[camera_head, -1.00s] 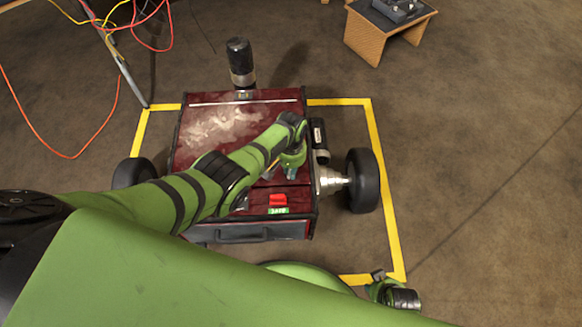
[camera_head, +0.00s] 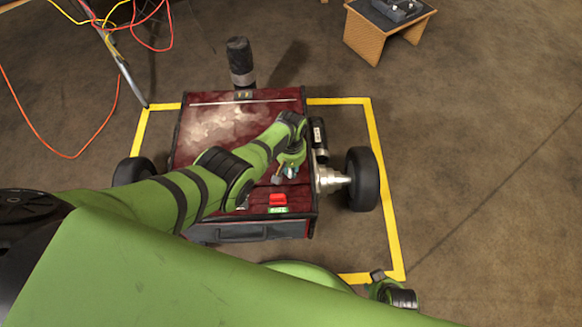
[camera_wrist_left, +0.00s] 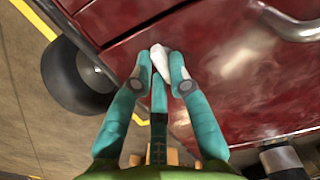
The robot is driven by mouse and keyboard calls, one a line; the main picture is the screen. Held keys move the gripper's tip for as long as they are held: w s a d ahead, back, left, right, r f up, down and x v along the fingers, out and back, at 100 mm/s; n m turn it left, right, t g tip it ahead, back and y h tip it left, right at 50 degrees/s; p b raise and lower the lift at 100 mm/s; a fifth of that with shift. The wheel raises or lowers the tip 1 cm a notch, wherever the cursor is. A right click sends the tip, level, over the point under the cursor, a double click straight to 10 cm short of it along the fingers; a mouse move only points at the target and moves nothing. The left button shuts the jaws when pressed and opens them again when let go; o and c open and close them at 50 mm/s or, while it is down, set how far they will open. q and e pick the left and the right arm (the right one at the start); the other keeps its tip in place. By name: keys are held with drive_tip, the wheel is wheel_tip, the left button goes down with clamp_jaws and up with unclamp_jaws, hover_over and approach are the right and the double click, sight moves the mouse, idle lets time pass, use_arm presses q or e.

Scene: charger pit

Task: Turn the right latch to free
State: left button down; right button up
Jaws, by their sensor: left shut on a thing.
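The right latch shows in the left wrist view as a pale, worn lever (camera_wrist_left: 160,62) on the dark red lid. My left gripper (camera_head: 290,170) is over the right part of the lid in the head view. In the left wrist view its teal fingers (camera_wrist_left: 158,78) are shut on the lever, one at each side. The latch's base is mostly hidden by the fingers. My right gripper (camera_head: 392,292) is partly in view at the lower right, apart from the box, and its fingers cannot be made out.
The dark red wheeled box (camera_head: 225,125) stands inside a yellow floor outline (camera_head: 385,190). A red piece (camera_head: 278,199) with a small green label is near its front edge. A black cylinder (camera_head: 240,62) stands behind. Black wheels (camera_head: 362,180) flank it. Cables hang at upper left.

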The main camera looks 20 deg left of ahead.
use_arm(q)
drive_tip(key=c, duration=1.2)
unclamp_jaws()
use_arm(e)
drive_tip(key=shift+w+r, duration=0.1)
drive_tip(key=shift+w, duration=0.1)
use_arm(q)
drive_tip(key=shift+w+r, duration=0.1)
drive_tip(key=shift+r, duration=0.8)
wheel_tip(320, 180, up, 10)
drive_tip(key=shift+w+a+r, duration=0.1)
drive_tip(key=shift+r, duration=0.05)
